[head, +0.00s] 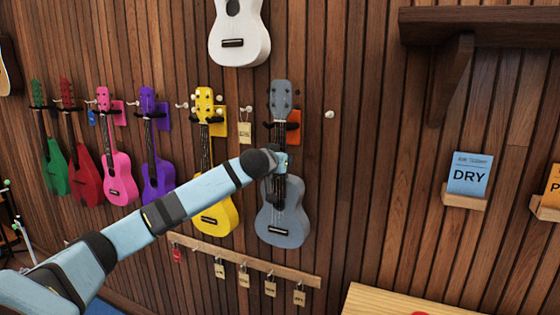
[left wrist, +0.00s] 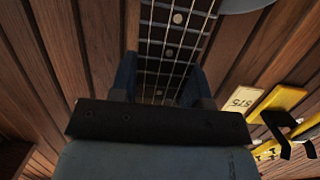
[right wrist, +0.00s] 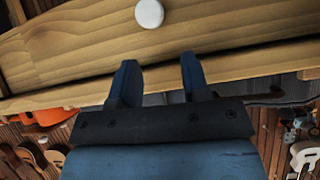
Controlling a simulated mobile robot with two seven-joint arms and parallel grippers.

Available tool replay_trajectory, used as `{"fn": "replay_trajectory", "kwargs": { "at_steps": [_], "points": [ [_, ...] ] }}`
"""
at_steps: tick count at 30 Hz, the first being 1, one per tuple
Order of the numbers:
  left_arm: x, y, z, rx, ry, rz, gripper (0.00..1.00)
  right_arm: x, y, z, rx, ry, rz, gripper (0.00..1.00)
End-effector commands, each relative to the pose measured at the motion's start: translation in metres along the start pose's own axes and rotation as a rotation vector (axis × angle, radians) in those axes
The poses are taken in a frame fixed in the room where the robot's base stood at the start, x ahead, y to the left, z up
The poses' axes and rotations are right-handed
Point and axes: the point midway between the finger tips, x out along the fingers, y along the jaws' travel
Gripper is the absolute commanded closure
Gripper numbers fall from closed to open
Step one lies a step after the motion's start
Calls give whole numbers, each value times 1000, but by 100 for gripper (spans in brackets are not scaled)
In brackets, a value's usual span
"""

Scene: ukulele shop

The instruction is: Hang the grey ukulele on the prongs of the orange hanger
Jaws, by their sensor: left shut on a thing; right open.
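The grey ukulele (head: 283,222) is upright against the wood wall in the head view, its head in front of the orange hanger (head: 294,127). Black prongs show at both sides of its neck just below the head; whether they bear its weight I cannot tell. My left gripper (head: 277,182) is shut on the ukulele's neck, above the body. The left wrist view shows the fretted neck (left wrist: 170,45) between the fingers (left wrist: 158,88). My right gripper (right wrist: 155,78) is open and empty in the right wrist view, near a pale wooden board.
A yellow ukulele (head: 216,215) hangs close on the left, with purple, pink, red and green ones beyond. A white ukulele (head: 240,35) is above. A tag rail (head: 245,260) runs below. A DRY card (head: 468,175) and shelf (head: 490,24) are on the right.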

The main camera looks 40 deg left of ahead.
Motion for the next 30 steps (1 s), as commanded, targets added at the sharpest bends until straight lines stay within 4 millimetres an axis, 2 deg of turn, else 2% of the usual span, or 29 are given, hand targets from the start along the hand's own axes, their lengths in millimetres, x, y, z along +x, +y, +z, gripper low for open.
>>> {"fn": "replay_trajectory", "kwargs": {
  "at_steps": [5, 18, 29, 30],
  "points": [
    [0, 0, 2, 0, 2, 0, 100, 1, 0, 3, 0, -1, -1, 57],
    [5, 0, 21, 0, 2, 0, 100, 12, 1, 19, 0, -2, -1, 57],
    [5, 0, 20, 0, 2, 0, 100, 12, 1, 18, 0, -2, 0, 57],
    [5, 0, 20, 0, 2, 0, 48, 12, 1, 18, 0, -2, 0, 57]
  ]
}}
